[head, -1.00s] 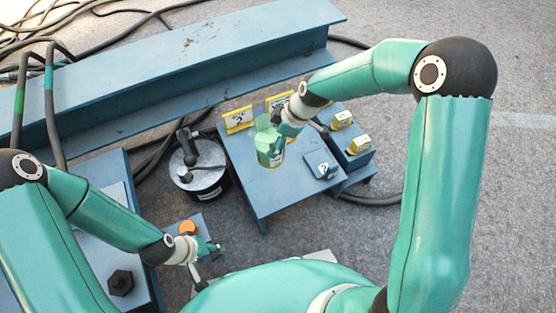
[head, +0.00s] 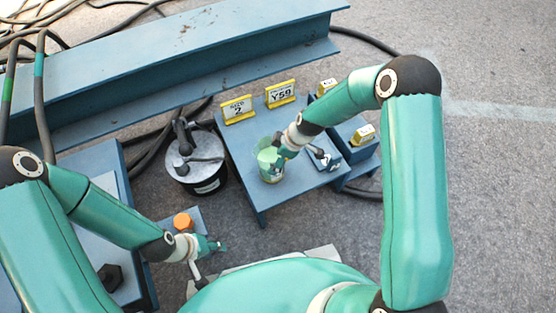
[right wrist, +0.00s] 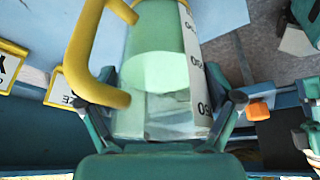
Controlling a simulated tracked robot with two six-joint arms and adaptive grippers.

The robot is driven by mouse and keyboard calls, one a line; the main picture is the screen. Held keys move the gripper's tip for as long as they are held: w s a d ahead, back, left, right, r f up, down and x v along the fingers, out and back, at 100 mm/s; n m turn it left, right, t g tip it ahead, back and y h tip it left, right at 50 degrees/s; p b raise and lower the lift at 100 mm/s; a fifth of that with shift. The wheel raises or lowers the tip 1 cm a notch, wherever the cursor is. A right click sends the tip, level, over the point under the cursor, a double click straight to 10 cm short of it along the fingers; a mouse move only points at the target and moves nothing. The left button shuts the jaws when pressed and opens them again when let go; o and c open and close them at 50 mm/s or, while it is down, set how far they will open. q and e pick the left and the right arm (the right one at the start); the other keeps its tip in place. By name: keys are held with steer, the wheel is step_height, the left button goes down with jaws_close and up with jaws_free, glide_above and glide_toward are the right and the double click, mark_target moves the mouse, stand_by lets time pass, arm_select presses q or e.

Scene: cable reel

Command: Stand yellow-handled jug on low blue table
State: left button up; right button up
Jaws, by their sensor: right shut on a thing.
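A clear green jug (head: 271,164) is in my right gripper (head: 279,148), at the front part of the low blue table (head: 246,150). In the right wrist view the jug (right wrist: 165,60) lies between both fingers of the right gripper (right wrist: 173,105). Its yellow handle (right wrist: 90,60) is on the left and a white scale strip is on its right side. In the head view the jug looks upright; I cannot tell whether its base touches the table. My left gripper (head: 210,246) is at the lower left, away from the jug; its fingers are too small to judge.
Two yellow signs (head: 280,94) stand along the table's back edge. A blue block with a white face (head: 322,157) is right of the jug. Yellow-topped blocks (head: 363,134) stand on the right. A black canister (head: 196,168) is left of the table. A blue beam (head: 150,75) runs behind.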

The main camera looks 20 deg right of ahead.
step_height(320, 180, down, 2)
steer(key=o, duration=1.5)
steer(key=p+v, duration=0.3)
steer(key=v, duration=0.8)
steer(key=s+a+f+m, duration=0.1)
steer(key=s+f+m, duration=0.2)
steer(key=s+m, duration=0.2)
steer(key=s+a+f+m+g, duration=0.1)
steer(key=s+f+m, duration=0.2)
steer(key=s+m, duration=0.2)
steer(key=s+a+f+m, duration=0.1)
steer(key=s+f+m, duration=0.3)
steer(key=s, duration=0.6)
steer(key=shift+s+m, duration=0.1)
steer(key=shift+m, duration=0.5)
